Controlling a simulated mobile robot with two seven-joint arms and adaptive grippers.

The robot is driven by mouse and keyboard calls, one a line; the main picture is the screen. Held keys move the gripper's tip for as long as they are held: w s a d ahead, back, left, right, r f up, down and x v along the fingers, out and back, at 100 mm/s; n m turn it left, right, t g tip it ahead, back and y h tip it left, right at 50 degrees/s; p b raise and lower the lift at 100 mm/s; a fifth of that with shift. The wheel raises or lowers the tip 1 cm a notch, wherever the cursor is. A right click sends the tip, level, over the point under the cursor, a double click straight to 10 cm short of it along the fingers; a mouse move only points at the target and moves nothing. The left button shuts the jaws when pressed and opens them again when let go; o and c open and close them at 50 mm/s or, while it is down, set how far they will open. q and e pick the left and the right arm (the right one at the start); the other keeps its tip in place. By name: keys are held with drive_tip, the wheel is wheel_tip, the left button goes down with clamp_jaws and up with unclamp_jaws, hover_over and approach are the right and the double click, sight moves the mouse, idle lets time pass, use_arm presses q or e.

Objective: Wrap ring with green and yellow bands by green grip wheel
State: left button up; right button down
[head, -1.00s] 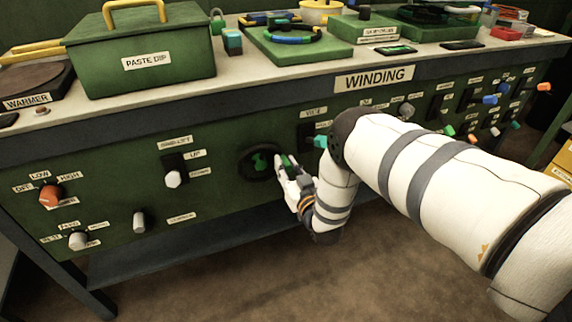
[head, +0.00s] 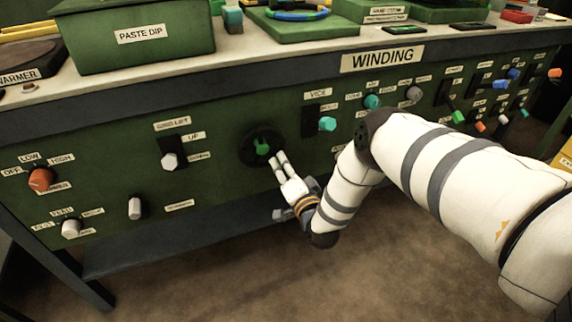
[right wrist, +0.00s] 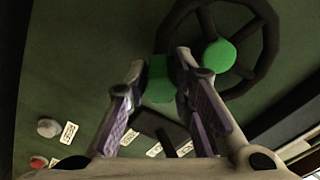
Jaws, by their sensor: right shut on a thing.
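The dark grip wheel (head: 248,154) is on the green front panel of the bench, with green at its middle. In the right wrist view the wheel (right wrist: 272,45) shows a round green hub and a green grip (right wrist: 158,82). My right gripper (head: 277,158) is at the wheel's lower right edge. In the right wrist view its fingers (right wrist: 160,62) are on either side of the green grip, shut on it. A ring with blue, green and yellow parts (head: 290,15) lies on a green block on the bench, cut by the top edge. My left gripper is out of view.
Knobs and levers line the panel, with a teal vice knob (head: 327,124) right of the wheel and a white-tipped lever (head: 170,161) left of it. A green paste dip box (head: 140,52) stands on the bench. The floor below is clear.

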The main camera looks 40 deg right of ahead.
drive_tip(key=shift+w+a+f+m+b, duration=0.1)
drive_tip(key=shift+a+f+m+b, duration=0.2)
drive_tip(key=shift+m, duration=0.35)
drive_tip(key=shift+a+f+m+b, duration=0.15)
drive_tip(key=shift+a+m, duration=0.1)
drive_tip(key=shift+m, duration=0.4)
drive_tip(key=c, duration=1.4)
unclamp_jaws()
drive_tip(key=shift+o, duration=0.2)
drive_tip(key=v, duration=1.2)
